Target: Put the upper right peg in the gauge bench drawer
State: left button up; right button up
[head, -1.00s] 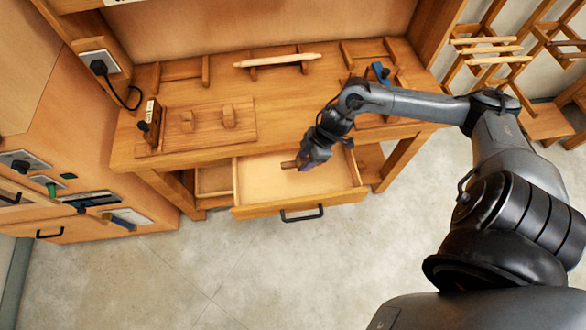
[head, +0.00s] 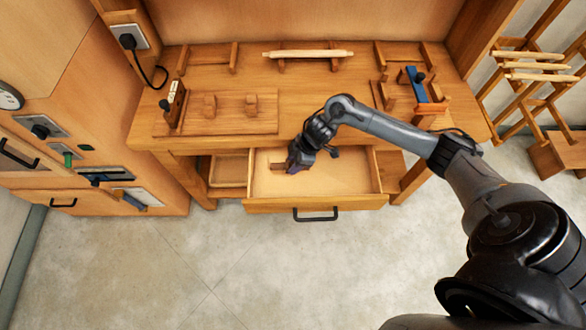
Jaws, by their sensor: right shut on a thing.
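The gauge bench drawer (head: 345,178) is pulled out below the front edge of the wooden bench, and its inside looks bare and pale. My right gripper (head: 291,167) is over the left part of the drawer, shut on a small brown wooden peg (head: 279,167). The peg sticks out to the left of the fingers. I cannot tell whether the peg touches the drawer floor. Part of the peg is hidden by the gripper. My left gripper is not in view.
A rolling-pin-like rod (head: 308,54) rests at the back, and a blue tool (head: 416,84) stands at right. A second compartment (head: 229,170) is left of the drawer. A rack (head: 535,65) stands at far right.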

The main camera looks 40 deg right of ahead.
jog(key=shift+w+a+f, duration=0.1)
jog(key=shift+w+f, duration=0.1)
jog(key=shift+f+b, duration=0.8)
jog(key=shift+f, duration=1.1)
jog(key=shift+f, duration=0.15)
jog(key=o, duration=1.1)
jog(key=shift+c, duration=0.2)
